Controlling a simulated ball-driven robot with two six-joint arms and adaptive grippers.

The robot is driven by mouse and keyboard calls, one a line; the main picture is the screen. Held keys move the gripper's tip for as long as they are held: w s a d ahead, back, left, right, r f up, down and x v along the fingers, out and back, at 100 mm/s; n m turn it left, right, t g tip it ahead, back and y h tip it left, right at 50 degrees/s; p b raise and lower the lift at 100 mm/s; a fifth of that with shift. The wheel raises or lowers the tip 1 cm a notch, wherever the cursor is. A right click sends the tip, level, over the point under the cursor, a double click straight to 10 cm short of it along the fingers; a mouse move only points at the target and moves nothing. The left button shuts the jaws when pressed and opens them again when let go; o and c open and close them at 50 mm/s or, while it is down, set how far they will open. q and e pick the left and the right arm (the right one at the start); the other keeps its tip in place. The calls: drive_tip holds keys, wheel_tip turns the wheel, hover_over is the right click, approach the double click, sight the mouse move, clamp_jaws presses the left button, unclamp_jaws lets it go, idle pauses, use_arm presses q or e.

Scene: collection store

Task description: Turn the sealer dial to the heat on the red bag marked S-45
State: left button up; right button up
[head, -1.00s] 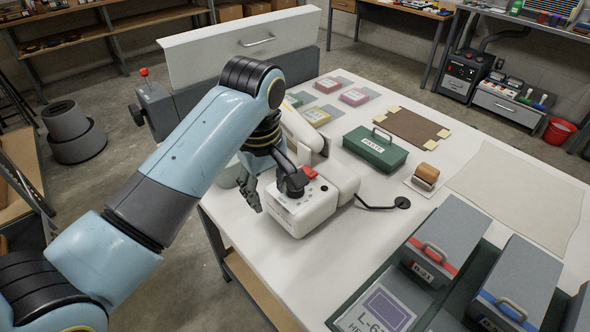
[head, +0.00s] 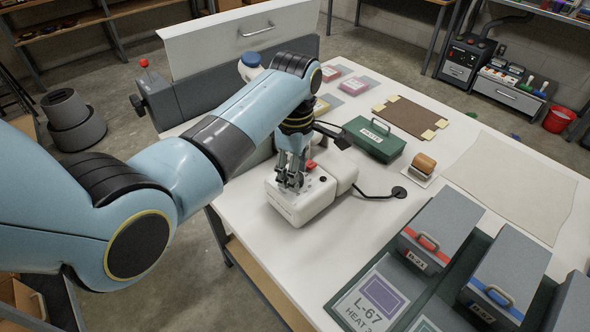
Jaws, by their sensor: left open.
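The white sealer (head: 305,205) stands on the white table near its left edge. A red part and a small black knob show on its top. My left gripper (head: 290,184) points down over the left part of the sealer's top, its fingers open and close to the surface. The fingers hide what lies between them, so I cannot see the dial or whether they touch it. A small red bag (head: 333,72) and a pink bag (head: 353,86) lie on grey mats at the far side. Their markings are too small to read. My right gripper is not in view.
A green case (head: 376,140) and a wooden-handled roller (head: 425,164) stand right of the sealer, with a black cable between. A pale sheet (head: 515,185) covers the right side.

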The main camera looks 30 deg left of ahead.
use_arm(q)
drive_tip(key=shift+f, duration=0.4)
drive_tip(key=c, duration=0.9)
